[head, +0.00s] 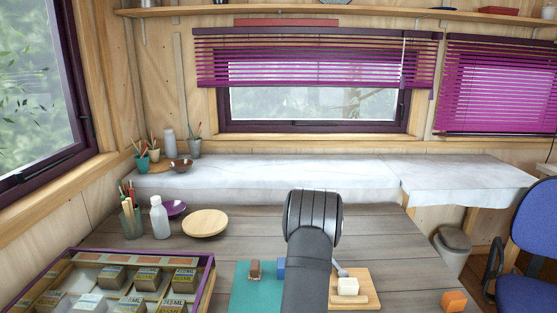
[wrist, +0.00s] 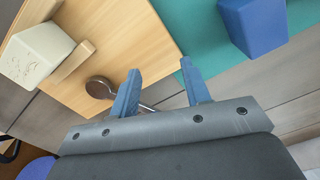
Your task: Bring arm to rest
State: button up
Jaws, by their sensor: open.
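My gripper (wrist: 160,67) shows in the wrist view with its two blue fingers apart and nothing between them. It points down over the wooden board (wrist: 110,30) and the edge of the teal mat (wrist: 205,30). A cream block (wrist: 38,52) is on the board to the left, and a blue block (wrist: 254,25) is on the mat to the right. In the head view my arm hides the gripper. The cream block (head: 348,286) and board (head: 369,290) show right of the arm.
The teal mat (head: 245,297) carries a brown block (head: 255,269) and the partly hidden blue block (head: 281,266). A compartment tray (head: 205,290), white bottle (head: 159,217) and round wooden plate (head: 205,223) stand left. The table's middle back is clear.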

jog(key=shift+s+a+n, duration=0.1)
jog(key=shift+s+n, duration=0.65)
jog(key=shift+n, duration=0.05)
jog(key=shift+r, duration=0.4)
